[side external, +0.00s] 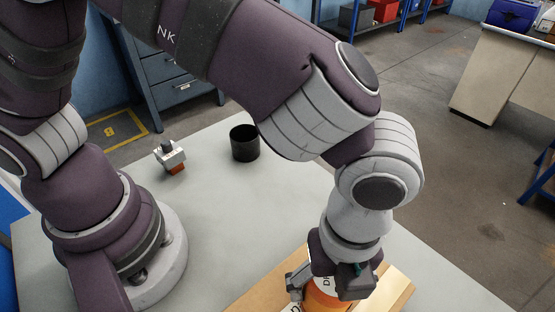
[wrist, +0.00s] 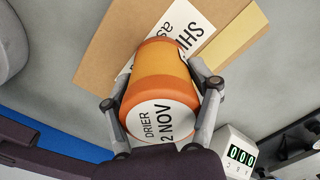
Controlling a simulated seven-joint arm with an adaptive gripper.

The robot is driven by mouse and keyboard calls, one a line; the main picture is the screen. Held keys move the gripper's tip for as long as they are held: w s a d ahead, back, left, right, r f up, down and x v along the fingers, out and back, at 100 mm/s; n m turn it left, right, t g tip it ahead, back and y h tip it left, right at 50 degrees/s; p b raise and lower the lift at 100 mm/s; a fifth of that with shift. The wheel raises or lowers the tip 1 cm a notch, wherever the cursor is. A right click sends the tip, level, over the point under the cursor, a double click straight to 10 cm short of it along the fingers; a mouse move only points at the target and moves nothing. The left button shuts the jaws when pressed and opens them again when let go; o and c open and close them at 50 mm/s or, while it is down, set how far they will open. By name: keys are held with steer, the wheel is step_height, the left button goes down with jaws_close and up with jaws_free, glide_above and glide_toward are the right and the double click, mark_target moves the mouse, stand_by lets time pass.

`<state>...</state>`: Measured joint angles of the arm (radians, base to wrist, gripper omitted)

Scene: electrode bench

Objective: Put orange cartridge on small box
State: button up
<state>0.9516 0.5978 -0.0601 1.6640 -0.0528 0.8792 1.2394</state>
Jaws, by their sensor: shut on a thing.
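The orange cartridge (wrist: 160,72) has a white end printed "DRIER 2 NOV". My gripper (wrist: 165,92) is shut on it, with one finger on each side. In the side external view the cartridge (side external: 322,297) shows under my gripper (side external: 325,285) at the bottom edge, partly cut off. A brown cardboard box (wrist: 112,45) with a white printed label lies beneath the cartridge in the wrist view. Its tan surface (side external: 262,292) also shows around my gripper in the side external view. I cannot tell whether the cartridge touches the box.
A black cup (side external: 245,144) and a small grey device with an orange base (side external: 171,157) stand farther back on the pale table (side external: 215,215). A white unit with a green digital display (wrist: 240,155) is at lower right in the wrist view. The table's middle is clear.

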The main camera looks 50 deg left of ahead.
steer(key=o, duration=1.3)
steer(key=shift+f, duration=0.1)
